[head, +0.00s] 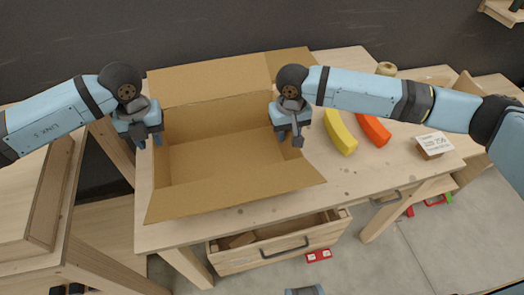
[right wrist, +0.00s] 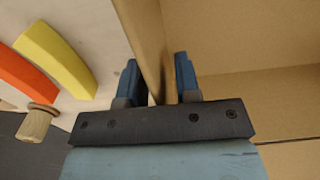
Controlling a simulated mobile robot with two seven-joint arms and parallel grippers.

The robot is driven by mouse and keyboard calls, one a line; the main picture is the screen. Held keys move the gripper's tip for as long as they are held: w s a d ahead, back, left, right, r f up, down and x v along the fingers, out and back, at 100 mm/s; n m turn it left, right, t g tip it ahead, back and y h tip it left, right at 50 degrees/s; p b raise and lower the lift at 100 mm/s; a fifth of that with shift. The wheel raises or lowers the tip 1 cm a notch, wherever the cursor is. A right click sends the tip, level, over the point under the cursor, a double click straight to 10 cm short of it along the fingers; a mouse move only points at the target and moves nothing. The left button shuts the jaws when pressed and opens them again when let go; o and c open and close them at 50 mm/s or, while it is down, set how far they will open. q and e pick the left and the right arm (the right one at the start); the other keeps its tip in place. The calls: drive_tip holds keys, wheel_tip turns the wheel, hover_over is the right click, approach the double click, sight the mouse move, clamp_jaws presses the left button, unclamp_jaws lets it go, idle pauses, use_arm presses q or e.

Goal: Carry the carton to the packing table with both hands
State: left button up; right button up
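The carton (head: 228,160) is an open brown cardboard box standing on a light wooden table (head: 350,190), its flaps spread outward. My left gripper (head: 149,141) is at the carton's left wall, pointing down, with its fingers apart. My right gripper (head: 290,137) is at the right wall, also pointing down. In the right wrist view the carton's wall (right wrist: 152,40) runs between the two blue fingers (right wrist: 160,85), which stand apart on either side of it. Firm contact does not show. Which surface is the packing table, I cannot tell.
A yellow piece (head: 340,132) and an orange piece (head: 373,129) lie right of the carton. A small labelled block (head: 433,145) sits farther right. A partly open drawer (head: 280,245) juts out below the front edge. Another wooden stand (head: 35,200) is at the left.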

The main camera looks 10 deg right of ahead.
use_arm(q)
wheel_tip(320, 180, up, 6)
drive_tip(key=shift+r, duration=0.5)
use_arm(e)
wheel_tip(320, 180, up, 12)
drive_tip(key=shift+r, duration=0.1)
idle(0.4)
